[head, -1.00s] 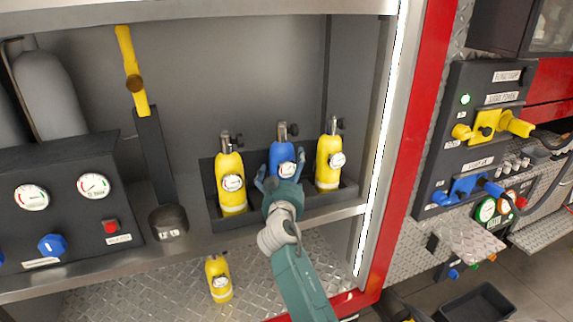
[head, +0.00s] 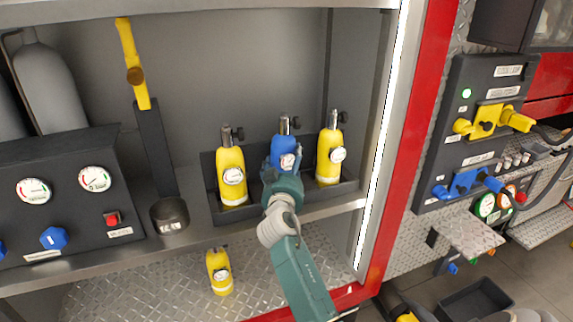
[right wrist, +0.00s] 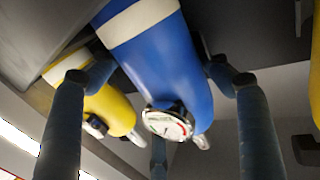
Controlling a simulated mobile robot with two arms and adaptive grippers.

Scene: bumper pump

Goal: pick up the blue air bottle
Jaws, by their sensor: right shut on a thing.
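The blue air bottle (head: 283,150) stands in the middle of a dark tray (head: 352,190) on the shelf, between a left yellow bottle (head: 231,178) and a right yellow bottle (head: 328,160). My right gripper (head: 282,170) is in front of it, its fingers shut around the bottle's body. In the right wrist view the blue bottle (right wrist: 165,65) fills the space between the gripper's fingers (right wrist: 155,85), with its gauge towards me. The bottle's lower part is hidden behind the gripper in the head view. My left gripper is not in view.
Another yellow bottle (head: 219,272) stands on the lower diamond-plate floor. A gauge panel (head: 70,200) and a yellow-handled lever (head: 134,70) are to the left. The red cabinet post (head: 405,150) is close on the right. Above the bottles there is free room.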

